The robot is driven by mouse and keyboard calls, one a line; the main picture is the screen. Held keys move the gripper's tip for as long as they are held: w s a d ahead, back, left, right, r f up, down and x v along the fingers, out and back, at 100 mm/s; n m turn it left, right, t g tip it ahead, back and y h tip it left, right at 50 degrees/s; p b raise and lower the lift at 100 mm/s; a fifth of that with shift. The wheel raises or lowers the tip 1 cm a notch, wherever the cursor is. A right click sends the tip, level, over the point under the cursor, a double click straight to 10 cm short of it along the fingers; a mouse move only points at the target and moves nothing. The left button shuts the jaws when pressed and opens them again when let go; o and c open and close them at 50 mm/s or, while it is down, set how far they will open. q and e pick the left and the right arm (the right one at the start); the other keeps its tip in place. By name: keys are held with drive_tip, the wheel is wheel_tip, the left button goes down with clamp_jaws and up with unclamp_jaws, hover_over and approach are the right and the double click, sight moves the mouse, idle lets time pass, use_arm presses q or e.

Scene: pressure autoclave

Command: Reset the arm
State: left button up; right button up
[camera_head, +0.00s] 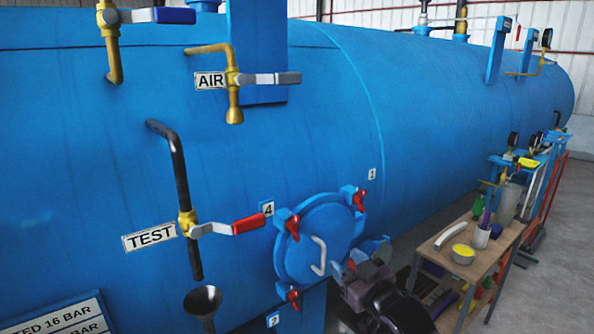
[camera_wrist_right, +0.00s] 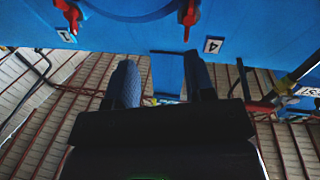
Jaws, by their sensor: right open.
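My right arm and gripper (camera_head: 366,268) show at the lower middle of the head view, in front of the blue tank's round hatch (camera_head: 318,240) and just right of it. In the right wrist view the two dark fingers of the gripper (camera_wrist_right: 162,78) stand apart with nothing between them. The hatch has a pale handle and red clamps around its rim. I cannot tell whether the gripper touches the tank. My left gripper is not in view.
The blue tank (camera_head: 90,110) fills most of the head view. A red-handled TEST valve (camera_head: 235,226), a black funnel (camera_head: 203,300) and an AIR valve (camera_head: 265,79) stick out from it. A wooden table (camera_head: 468,240) with several items stands at the right, near my arm.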

drive_tip(key=s+d+f+m+g+h, duration=0.1)
drive_tip(key=s+d+f+m+h, duration=0.1)
drive_tip(key=s+d+f, duration=0.3)
drive_tip(key=s+d+f+m+g+h+b, duration=0.1)
drive_tip(key=s+d+f, duration=0.5)
drive_tip(key=s+f, duration=0.8)
drive_tip(key=s+d+f+m+g+h, duration=0.2)
drive_tip(key=s+d+f+h, duration=0.3)
drive_tip(key=s+f, duration=0.5)
drive_tip(key=shift+d+m+g+h, duration=0.3)
drive_tip(key=shift+d+m+g, duration=0.1)
drive_tip(key=shift+m, duration=0.3)
drive_tip(key=shift+s, duration=0.1)
